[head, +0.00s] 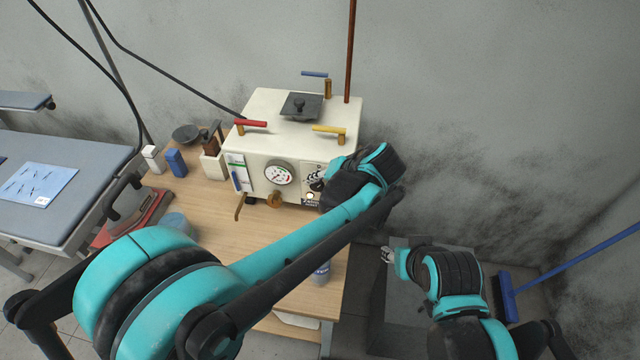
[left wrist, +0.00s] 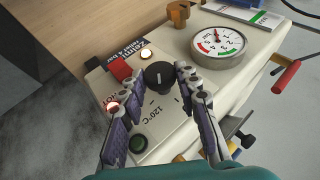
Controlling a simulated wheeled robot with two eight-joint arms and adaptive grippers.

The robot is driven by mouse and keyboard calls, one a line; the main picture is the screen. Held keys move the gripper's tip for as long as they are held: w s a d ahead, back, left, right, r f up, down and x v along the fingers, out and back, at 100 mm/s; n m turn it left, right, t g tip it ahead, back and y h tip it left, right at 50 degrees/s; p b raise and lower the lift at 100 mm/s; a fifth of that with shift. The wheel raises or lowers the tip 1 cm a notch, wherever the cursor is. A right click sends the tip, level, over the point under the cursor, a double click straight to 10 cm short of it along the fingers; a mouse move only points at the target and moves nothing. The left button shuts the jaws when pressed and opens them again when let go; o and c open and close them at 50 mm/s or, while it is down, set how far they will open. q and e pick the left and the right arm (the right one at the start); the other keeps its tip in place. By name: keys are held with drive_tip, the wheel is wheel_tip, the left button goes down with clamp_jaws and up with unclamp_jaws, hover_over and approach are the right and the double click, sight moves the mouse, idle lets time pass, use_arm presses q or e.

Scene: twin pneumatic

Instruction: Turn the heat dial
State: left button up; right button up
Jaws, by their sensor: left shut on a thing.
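The heat dial (left wrist: 158,75) is a black round knob with a pale mark, on the front of the cream machine (head: 262,150). A "120°C" label is printed beside it. In the left wrist view, the fingertips of my left gripper (left wrist: 157,80) are on either side of the dial and shut on it. In the head view, my left gripper (head: 318,186) is at the right of the machine's front, and my arm partly hides that corner. My right gripper (head: 388,255) is away from the machine at lower right; its fingers are too small to read.
A pressure gauge (left wrist: 217,47), a red switch (left wrist: 120,69) and a green button (left wrist: 138,144) are near the dial. Red (head: 252,124) and yellow (head: 328,129) lever handles top the machine. It stands on a wooden table (head: 225,225). A blue broom (head: 507,297) is at right.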

idle(0.4)
use_arm(q)
drive_tip(key=o, duration=1.1)
drive_tip(key=shift+o, duration=0.2)
drive_tip(key=v, duration=1.2)
